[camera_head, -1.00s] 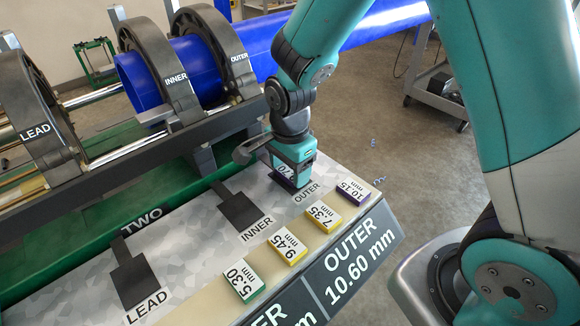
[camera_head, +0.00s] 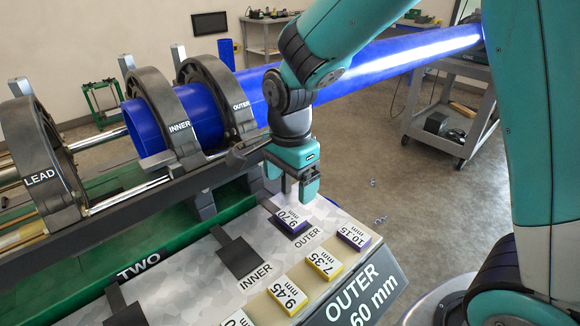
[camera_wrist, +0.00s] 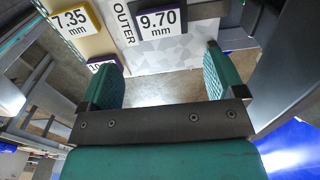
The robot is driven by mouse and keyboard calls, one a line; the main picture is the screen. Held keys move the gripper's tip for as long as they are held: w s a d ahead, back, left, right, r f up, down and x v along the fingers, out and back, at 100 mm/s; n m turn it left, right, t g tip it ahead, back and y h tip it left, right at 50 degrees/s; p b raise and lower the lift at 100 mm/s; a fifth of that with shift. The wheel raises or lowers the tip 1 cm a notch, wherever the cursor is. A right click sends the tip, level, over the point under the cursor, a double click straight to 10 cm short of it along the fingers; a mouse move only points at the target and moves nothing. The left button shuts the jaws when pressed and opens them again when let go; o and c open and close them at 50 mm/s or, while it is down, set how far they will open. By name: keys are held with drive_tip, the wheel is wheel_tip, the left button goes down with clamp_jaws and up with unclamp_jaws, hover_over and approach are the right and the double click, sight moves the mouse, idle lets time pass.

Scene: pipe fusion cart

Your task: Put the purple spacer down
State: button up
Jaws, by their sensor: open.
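A purple spacer marked 9.70 mm (camera_head: 291,221) lies flat on the dark pad at the OUTER label on the panel. It also shows in the wrist view (camera_wrist: 159,22), beyond my fingers. My gripper (camera_head: 291,193) is open and empty, a little above and apart from the 9.70 spacer. Both teal fingers stand wide apart in the wrist view. A second purple spacer, marked 10.15 mm (camera_head: 353,237), lies on the strip to the right.
Yellow-edged spacers marked 7.35 mm (camera_head: 324,264) and 9.45 mm (camera_head: 288,295) lie on the strip. The INNER pad (camera_head: 240,256) is bare. The pipe clamps (camera_head: 217,95) and blue pipe (camera_head: 390,65) stand behind my gripper.

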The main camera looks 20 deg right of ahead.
drive_tip(key=s+a+r+n+y, duration=0.2)
drive_tip(key=s+r+n, duration=0.3)
drive_tip(key=s+n, duration=0.4)
drive_tip(key=s+a+r+n+y, duration=0.2)
drive_tip(key=s+r+n, duration=0.2)
drive_tip(key=s+n, duration=0.5)
drive_tip(key=n, duration=0.3)
drive_tip(key=shift+s+a+r+n, duration=0.3)
drive_tip(key=shift+r, duration=0.05)
